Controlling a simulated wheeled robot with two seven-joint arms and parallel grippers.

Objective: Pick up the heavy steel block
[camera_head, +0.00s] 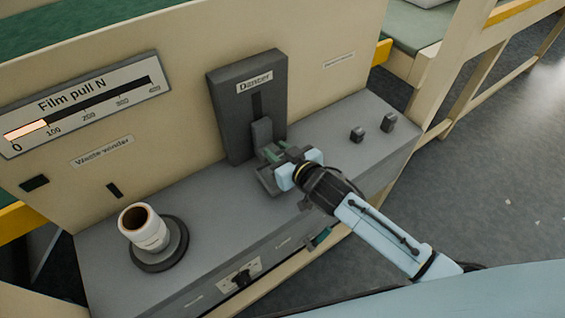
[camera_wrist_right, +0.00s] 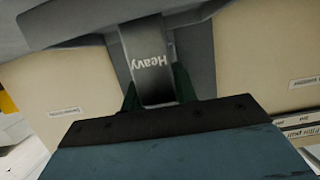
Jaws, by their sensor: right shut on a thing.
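A grey steel block lettered "Heavy" (camera_wrist_right: 147,62) shows in the right wrist view, between the green fingers of my right gripper (camera_wrist_right: 158,88). In the head view my right gripper (camera_head: 274,156) is at the foot of the dark Dancer panel (camera_head: 230,115). It is shut on the grey block (camera_head: 262,131), which stands upright against the panel's front. Part of the block is hidden by the fingers. I cannot tell whether it touches the panel or rests on something. My left gripper is not in view.
Two small dark blocks (camera_head: 357,134) (camera_head: 389,122) stand on the grey bench top (camera_head: 325,140) to the right. A white film roll (camera_head: 148,231) stands on a round dark base at the left. A "Film pull N" gauge (camera_head: 85,105) is on the back wall.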

